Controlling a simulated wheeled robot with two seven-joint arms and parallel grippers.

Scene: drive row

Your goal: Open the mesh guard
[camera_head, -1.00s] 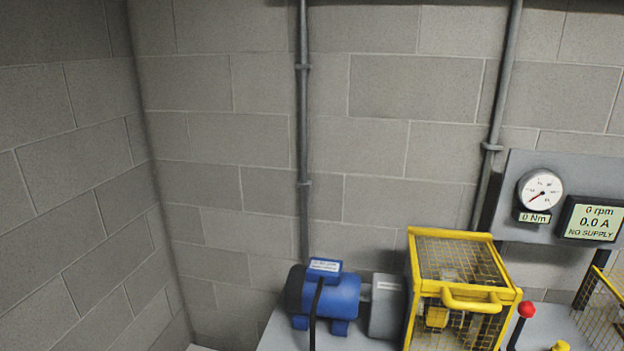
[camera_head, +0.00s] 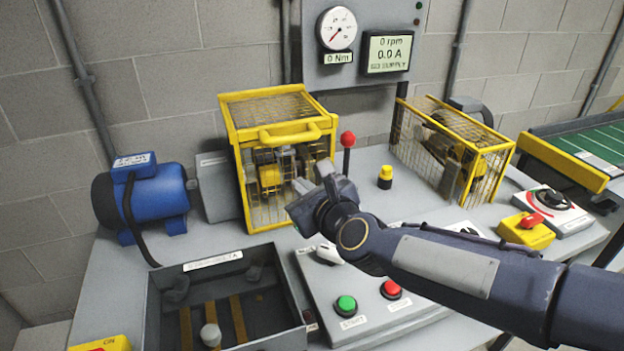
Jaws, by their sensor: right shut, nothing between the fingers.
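The mesh guard (camera_head: 243,185) is a yellow-framed cage with wire mesh on the left part of the bench. It stands closed over yellow and grey machine parts. A yellow bar handle (camera_head: 292,135) runs across its upper front edge. My right gripper (camera_head: 300,187) is shut and empty, in front of the cage's lower right front and below the handle. It appears apart from the handle; whether it touches the mesh I cannot tell. My left gripper is not in view.
A red-knobbed lever (camera_head: 347,140) stands right of the guard. A blue motor (camera_head: 155,200) is at left. A second mesh cage (camera_head: 450,150) is at right. A control panel (camera_head: 370,300) with green and red buttons and an open grey box (camera_head: 220,300) lie in front.

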